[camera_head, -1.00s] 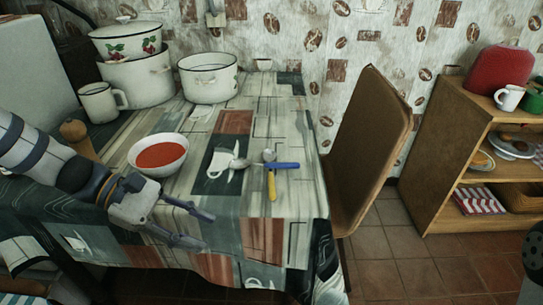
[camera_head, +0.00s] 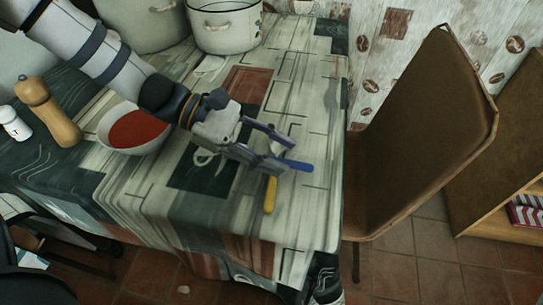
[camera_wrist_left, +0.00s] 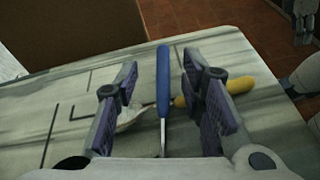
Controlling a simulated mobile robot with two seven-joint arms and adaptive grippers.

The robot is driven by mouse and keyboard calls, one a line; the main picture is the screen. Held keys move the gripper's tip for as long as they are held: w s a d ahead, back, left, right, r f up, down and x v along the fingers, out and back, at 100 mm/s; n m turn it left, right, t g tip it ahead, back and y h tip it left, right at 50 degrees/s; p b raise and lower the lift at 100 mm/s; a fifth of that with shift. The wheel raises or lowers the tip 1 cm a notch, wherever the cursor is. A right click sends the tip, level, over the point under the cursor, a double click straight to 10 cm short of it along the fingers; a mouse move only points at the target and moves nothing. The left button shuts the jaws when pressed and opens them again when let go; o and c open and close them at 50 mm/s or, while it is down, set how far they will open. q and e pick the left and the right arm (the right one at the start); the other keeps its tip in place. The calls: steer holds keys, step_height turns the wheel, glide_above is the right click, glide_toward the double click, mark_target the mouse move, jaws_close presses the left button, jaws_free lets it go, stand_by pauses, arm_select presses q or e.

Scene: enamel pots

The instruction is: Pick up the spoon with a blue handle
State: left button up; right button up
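The spoon with a blue handle (camera_head: 297,165) lies on the table, its handle pointing right; the gripper partly hides it in the head view. In the left wrist view the blue handle (camera_wrist_left: 162,82) runs between the two fingers, with gaps on both sides. My left gripper (camera_head: 284,154) is open, low over the table, its fingers on either side of the handle. A second utensil with a yellow handle (camera_head: 270,194) lies crossing the blue one; its handle (camera_wrist_left: 238,86) passes behind the right finger in the wrist view. A gripper-like part of mine shows at the wrist view's top right (camera_wrist_left: 303,22); its fingers are unclear.
A bowl of red soup (camera_head: 137,130) stands beside my left forearm. A wooden pepper mill (camera_head: 50,112) and a white shaker (camera_head: 14,123) are at the left. White enamel pots (camera_head: 226,27) stand at the back. A brown chair (camera_head: 420,130) is at the table's right edge.

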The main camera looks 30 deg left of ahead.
mark_target(299, 164)
arm_select(q)
steer(key=x, duration=0.4)
steer(key=shift+s+d+r+b, duration=0.1)
steer(key=shift+s+b, duration=0.05)
steer(key=shift+b, duration=0.15)
steer(key=shift+r, duration=0.1)
jaws_close()
